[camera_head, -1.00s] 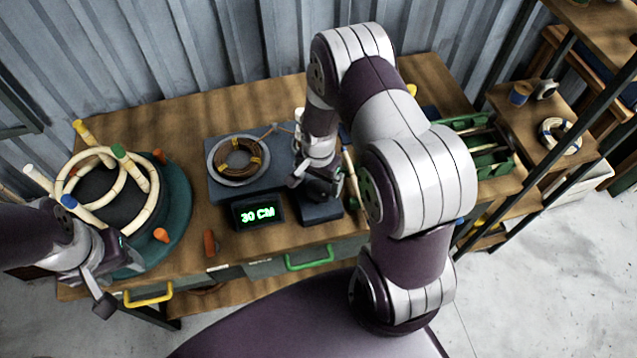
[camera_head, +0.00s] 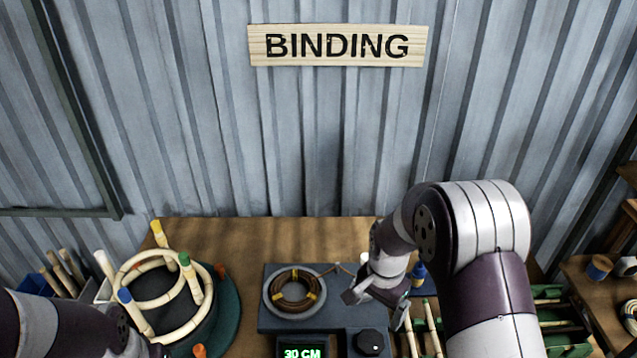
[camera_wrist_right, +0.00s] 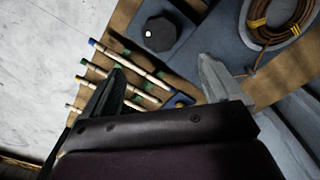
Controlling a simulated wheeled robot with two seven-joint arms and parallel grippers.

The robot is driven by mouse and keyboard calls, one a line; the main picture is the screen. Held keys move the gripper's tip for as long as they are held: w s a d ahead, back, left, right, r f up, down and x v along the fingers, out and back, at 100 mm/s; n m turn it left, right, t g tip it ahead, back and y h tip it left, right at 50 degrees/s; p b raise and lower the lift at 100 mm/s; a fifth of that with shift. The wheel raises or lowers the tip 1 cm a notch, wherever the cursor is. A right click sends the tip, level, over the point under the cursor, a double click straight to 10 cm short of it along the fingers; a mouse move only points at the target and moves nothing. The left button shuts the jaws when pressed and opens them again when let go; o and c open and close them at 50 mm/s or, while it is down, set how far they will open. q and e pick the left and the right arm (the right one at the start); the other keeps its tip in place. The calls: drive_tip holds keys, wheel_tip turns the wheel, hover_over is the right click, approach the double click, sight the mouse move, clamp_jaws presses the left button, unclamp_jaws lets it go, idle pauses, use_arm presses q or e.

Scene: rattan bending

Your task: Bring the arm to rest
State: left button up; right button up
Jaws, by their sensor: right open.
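My right arm (camera_head: 490,285) reaches in from the lower right in the head view. Its gripper (camera_head: 378,305) points down over the right part of the grey device, near the black knob (camera_head: 371,341). In the right wrist view the two fingers of this gripper (camera_wrist_right: 160,85) are spread apart with nothing between them. Several thin rattan sticks (camera_wrist_right: 125,75) with coloured ends lie below the fingers. My left arm (camera_head: 60,325) enters at the lower left; its gripper is mostly cut off by the bottom edge, so its fingers do not show.
A rattan coil (camera_head: 295,289) lies on a round plate on the device, above a display (camera_head: 302,352) reading 30 CM. Left of it, rattan rings and pegs (camera_head: 160,290) stand on a round green base. A BINDING sign (camera_head: 338,45) hangs on the corrugated wall.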

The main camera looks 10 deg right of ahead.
drive_tip(key=s+a+r+n+t, duration=0.1)
drive_tip(key=s+a+r+n, duration=0.4)
drive_tip(key=s+n, duration=0.4)
drive_tip(key=shift+s+a+r+n, duration=0.15)
drive_tip(key=shift+a+r+n, duration=0.2)
drive_tip(key=shift+r+n, duration=0.65)
drive_tip(key=shift+s+f, duration=0.1)
drive_tip(key=shift+f, duration=0.1)
